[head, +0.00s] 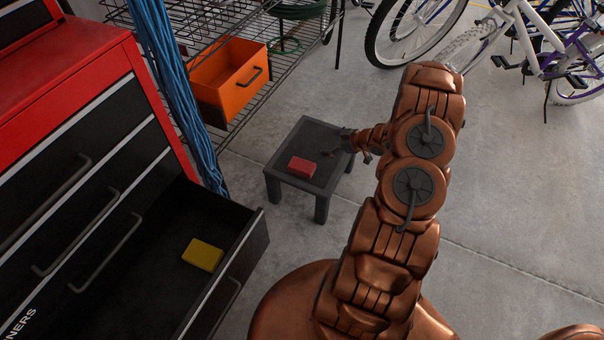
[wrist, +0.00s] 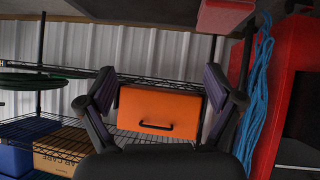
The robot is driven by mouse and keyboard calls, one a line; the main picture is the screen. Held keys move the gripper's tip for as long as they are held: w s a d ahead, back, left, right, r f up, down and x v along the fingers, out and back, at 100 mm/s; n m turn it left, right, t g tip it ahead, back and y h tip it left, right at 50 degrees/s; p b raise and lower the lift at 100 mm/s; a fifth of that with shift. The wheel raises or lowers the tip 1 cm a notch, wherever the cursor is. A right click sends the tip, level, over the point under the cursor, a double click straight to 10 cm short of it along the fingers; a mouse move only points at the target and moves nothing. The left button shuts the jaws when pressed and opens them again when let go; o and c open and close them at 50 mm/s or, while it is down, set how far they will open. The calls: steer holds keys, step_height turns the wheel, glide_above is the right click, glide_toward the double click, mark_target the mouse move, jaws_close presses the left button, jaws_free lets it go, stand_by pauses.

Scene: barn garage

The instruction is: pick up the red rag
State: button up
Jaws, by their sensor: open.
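The red rag (head: 301,167) lies as a small folded block on the small dark table (head: 325,132), left of its middle. My gripper (head: 335,148) is over the right part of the table, right of the rag and apart from it. In the wrist view, my gripper (wrist: 160,95) shows both fingers spread wide with nothing held between them. A red block at the top edge of the wrist view (wrist: 222,15) looks like the rag, partly cut off, outside the fingers.
An open black drawer (head: 245,235) of the red tool cabinet (head: 70,75) juts out left of the table, with a yellow block (head: 203,254) inside. Behind are an orange drawer (head: 225,78), hanging blue rope (head: 172,85) and wire shelving. Bicycles (head: 530,40) stand far right; the floor between is clear.

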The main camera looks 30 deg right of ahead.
mark_target(314, 169)
steer(key=s+a+f+y+b, duration=0.1)
steer(key=f, duration=0.1)
steer(key=s+a+f+y, duration=0.1)
steer(key=s+a+f, duration=0.1)
steer(key=f, duration=0.1)
steer(key=s+a+f+t+y+b, duration=0.1)
steer(key=f, duration=0.1)
steer(key=shift+s+a+f+b, duration=0.15)
steer(key=shift+s+a+b, duration=0.1)
steer(key=shift+b, duration=0.1)
steer(key=shift+s+a+f+y, duration=0.2)
steer(key=shift+a+f+y, duration=0.1)
steer(key=shift+a, duration=0.05)
steer(key=shift+w+r+b+x, duration=0.15)
steer(key=shift+b+x, duration=0.5)
steer(key=shift+x, duration=1.25)
steer(key=shift+w+r+b+x, duration=0.1)
steer(key=shift+b+x, duration=0.55)
steer(key=shift+x, duration=1.25)
steer(key=shift+d, duration=0.15)
steer(key=shift+c, duration=0.2)
steer(key=c, duration=1)
steer(key=shift+r, duration=0.1)
steer(key=shift+c, duration=0.2)
